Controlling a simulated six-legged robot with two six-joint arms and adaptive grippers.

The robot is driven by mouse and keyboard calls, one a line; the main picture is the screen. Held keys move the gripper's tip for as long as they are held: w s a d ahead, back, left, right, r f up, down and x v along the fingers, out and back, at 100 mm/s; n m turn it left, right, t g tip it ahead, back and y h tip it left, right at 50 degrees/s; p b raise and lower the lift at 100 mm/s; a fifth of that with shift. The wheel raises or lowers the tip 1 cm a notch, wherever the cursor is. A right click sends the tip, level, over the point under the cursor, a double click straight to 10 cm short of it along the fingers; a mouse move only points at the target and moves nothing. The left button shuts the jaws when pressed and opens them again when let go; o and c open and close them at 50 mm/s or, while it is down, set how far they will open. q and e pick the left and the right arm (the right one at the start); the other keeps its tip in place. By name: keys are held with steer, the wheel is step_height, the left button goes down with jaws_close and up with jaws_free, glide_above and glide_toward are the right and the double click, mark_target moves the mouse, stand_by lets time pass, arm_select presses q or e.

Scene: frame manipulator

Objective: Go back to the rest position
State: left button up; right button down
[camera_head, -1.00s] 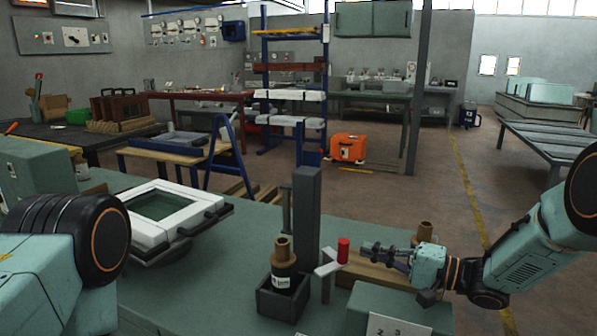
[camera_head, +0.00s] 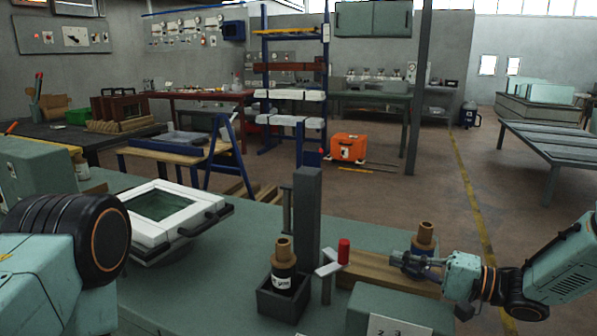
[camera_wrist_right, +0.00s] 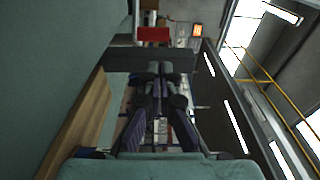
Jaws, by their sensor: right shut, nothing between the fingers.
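My right gripper (camera_head: 405,261) is shut and empty at the right of the bench, over the wooden board (camera_head: 365,268). A brown-topped cylinder (camera_head: 425,234) stands just behind it. In the right wrist view the closed fingers (camera_wrist_right: 160,72) point away from the camera, with nothing between them. A red cylinder (camera_head: 344,250) sits on a grey bracket to the left of the gripper, apart from it; a red shape (camera_wrist_right: 153,34) shows beyond the fingertips in the wrist view. Part of my left arm shows at the lower left, but its gripper is not in view.
A white frame (camera_head: 165,212) with a handle lies at the left. A green box (camera_head: 395,310) is at the front.

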steer(key=w+a+b, duration=0.5)
steer(key=w+b, duration=0.3)
steer(key=p+v, duration=0.1)
steer(key=v, duration=0.2)
steer(key=w+p+v, duration=0.1)
steer(key=p+v, duration=0.1)
steer(key=v, duration=0.2)
steer(key=w+d+p+v, duration=0.1)
steer(key=v, duration=0.2)
steer(key=shift+s+d+p, duration=0.1)
steer(key=shift+d+p, duration=0.3)
steer(key=shift+d, duration=0.05)
stand_by(0.4)
steer(key=shift+d, duration=0.1)
